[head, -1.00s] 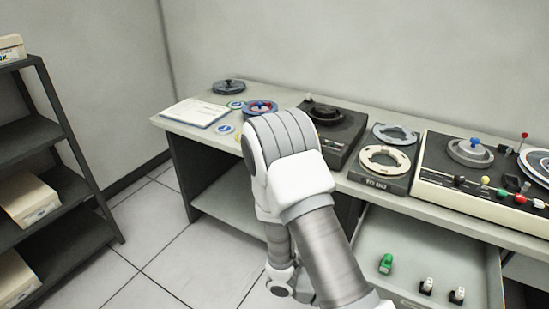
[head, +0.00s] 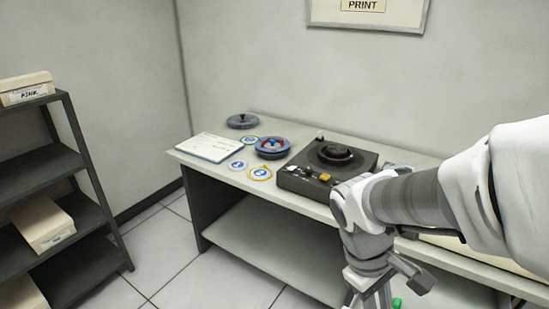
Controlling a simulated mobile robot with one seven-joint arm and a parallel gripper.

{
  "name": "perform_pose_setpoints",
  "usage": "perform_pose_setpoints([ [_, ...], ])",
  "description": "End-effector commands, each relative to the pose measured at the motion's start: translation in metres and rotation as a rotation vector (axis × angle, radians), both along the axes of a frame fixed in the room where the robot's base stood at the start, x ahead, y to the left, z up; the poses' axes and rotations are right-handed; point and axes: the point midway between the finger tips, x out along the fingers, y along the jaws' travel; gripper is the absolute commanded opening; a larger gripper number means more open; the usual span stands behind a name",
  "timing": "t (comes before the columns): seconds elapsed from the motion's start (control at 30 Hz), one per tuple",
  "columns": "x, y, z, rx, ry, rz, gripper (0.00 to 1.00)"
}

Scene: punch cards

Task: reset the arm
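My arm reaches in from the right edge in the head view and bends downward in front of the desk (head: 215,168). The lower end of the arm, with my gripper (head: 376,294), runs to the bottom edge of the picture. The fingertips are cut off or too small to make out, so I cannot see whether it is open or shut, or whether it holds anything.
On the desk are a black device with a round top (head: 335,158), a blue-red reel (head: 272,147), a dark reel (head: 242,121), a paper pad (head: 208,147) and several round tags. A dark shelf (head: 85,215) with boxes stands left. The floor between is clear.

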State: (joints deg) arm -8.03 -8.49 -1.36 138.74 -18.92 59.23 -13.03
Motion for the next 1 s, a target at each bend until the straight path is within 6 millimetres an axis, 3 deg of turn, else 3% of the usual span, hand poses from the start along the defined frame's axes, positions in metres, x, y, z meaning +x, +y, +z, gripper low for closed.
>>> perform_pose_setpoints([
  [0.03, 0.000, 0.003, 0.016, 0.030, -0.067, -0.045, 0.25],
  [0.3, -0.003, 0.020, 0.081, 0.208, -0.386, -0.277, 0.25],
  [0.5, -0.008, 0.030, 0.121, 0.327, -0.572, -0.405, 0.25],
  [0.7, -0.011, 0.035, 0.138, 0.383, -0.653, -0.460, 0.25],
  [1.0, -0.011, 0.035, 0.138, 0.388, -0.658, -0.464, 0.25],
])
